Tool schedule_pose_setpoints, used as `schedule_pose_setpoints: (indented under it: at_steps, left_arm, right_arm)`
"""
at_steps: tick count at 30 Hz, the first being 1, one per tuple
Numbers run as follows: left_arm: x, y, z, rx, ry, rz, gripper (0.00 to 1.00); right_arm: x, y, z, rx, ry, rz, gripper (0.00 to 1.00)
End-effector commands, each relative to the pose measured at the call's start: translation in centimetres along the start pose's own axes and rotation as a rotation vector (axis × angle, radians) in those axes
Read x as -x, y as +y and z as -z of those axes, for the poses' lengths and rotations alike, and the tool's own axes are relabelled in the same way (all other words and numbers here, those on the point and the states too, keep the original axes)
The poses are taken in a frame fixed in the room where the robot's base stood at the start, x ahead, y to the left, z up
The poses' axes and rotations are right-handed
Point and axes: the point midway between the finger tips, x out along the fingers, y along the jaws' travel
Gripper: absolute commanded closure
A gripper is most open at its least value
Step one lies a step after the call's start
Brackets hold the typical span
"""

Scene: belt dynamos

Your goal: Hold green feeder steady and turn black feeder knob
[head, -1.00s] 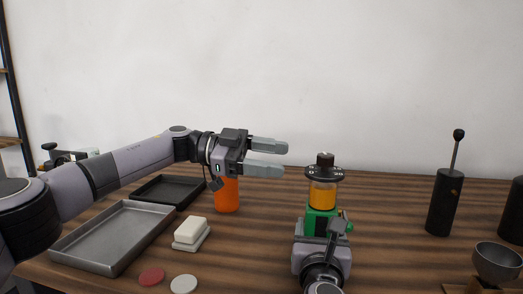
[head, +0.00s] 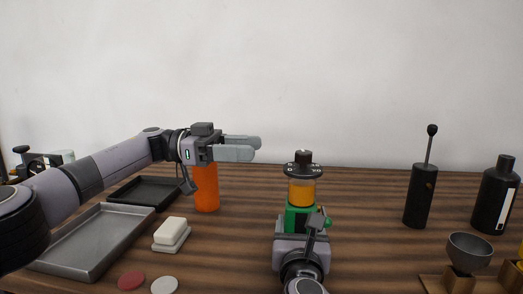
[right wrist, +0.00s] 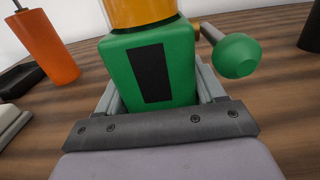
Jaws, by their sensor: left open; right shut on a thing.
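The green feeder (head: 297,219) stands upright on the table in the head view, with an amber band (head: 301,192) and a dark disc topped by a black knob (head: 303,157). My right gripper (head: 301,236) is shut on the feeder's green body from the front. The right wrist view shows the green body (right wrist: 122,70) between the two fingers, with a green ball handle (right wrist: 237,56) at its right. My left gripper (head: 240,147) is open and empty, left of the knob and apart from it, above the orange cylinder.
The orange cylinder (head: 206,190) stands below my left gripper. A grey tray (head: 60,262), a dark tray (head: 125,195) and a white block (head: 171,232) are at left. A black lever cylinder (head: 419,196), a black bottle (head: 493,200) and a metal bowl (head: 470,250) stand at right.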

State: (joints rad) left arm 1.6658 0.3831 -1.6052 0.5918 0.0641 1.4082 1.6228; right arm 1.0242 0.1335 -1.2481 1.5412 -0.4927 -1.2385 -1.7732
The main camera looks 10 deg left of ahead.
Motion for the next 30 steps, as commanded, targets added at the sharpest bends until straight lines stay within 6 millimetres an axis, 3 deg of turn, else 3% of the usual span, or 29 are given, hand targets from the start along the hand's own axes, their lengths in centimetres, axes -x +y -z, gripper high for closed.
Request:
schedule_pose_setpoints:
  at_steps: [13,21,30]
  left_arm:
    - [-5.8,-2.1,2.5,-0.110,0.389,0.278,0.43]
    - [-6.5,-2.8,3.9,-0.080,0.505,0.524,0.43]
    - [-5.9,-1.7,3.8,0.003,0.461,0.739,0.43]
  right_arm:
    - [0.0,-0.1,0.2,0.002,0.005,0.003,0.94]
    - [-0.1,-0.1,0.2,0.002,0.005,0.003,0.94]
    - [-0.1,-0.1,0.2,0.001,0.005,0.003,0.94]
